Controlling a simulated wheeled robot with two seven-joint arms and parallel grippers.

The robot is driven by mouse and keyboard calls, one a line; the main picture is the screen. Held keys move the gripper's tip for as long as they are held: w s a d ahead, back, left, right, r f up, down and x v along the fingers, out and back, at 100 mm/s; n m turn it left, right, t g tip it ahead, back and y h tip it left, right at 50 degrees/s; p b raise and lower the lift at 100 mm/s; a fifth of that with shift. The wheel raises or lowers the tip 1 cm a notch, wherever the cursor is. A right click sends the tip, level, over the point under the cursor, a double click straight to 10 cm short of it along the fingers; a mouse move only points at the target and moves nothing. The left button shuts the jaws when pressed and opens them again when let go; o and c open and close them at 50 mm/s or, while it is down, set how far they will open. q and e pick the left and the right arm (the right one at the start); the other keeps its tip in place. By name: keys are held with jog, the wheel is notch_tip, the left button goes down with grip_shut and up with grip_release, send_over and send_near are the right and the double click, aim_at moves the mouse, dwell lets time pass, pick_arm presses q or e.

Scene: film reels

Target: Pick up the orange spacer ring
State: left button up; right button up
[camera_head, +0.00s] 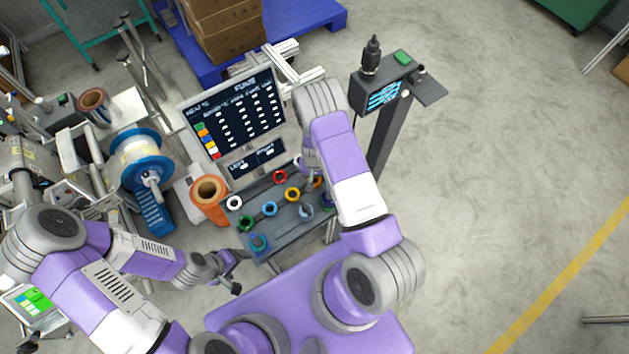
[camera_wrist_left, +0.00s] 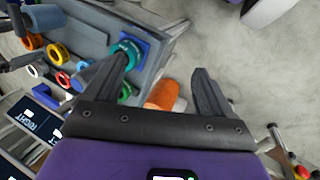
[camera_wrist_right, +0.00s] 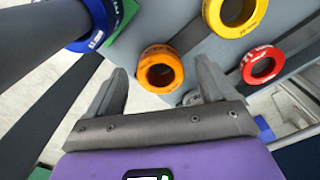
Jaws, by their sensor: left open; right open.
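The orange spacer ring (camera_wrist_right: 161,69) lies on the grey table top in the right wrist view. My right gripper (camera_wrist_right: 160,72) is open, with its two fingertips on either side of the ring in that picture. I cannot tell how high the fingers are above it. In the head view my right arm hides most of this spot. My left gripper (camera_head: 232,273) is open and empty beside the front left of the table; it also shows in the left wrist view (camera_wrist_left: 165,68).
A yellow ring (camera_wrist_right: 238,14), a red ring (camera_wrist_right: 262,64) and a blue ring (camera_wrist_right: 91,32) lie near the orange one. A white ring (camera_head: 234,202) and a green ring (camera_head: 246,222) lie further left. A display board (camera_head: 232,115) stands behind the table.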

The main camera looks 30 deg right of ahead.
jog(key=c, duration=1.2)
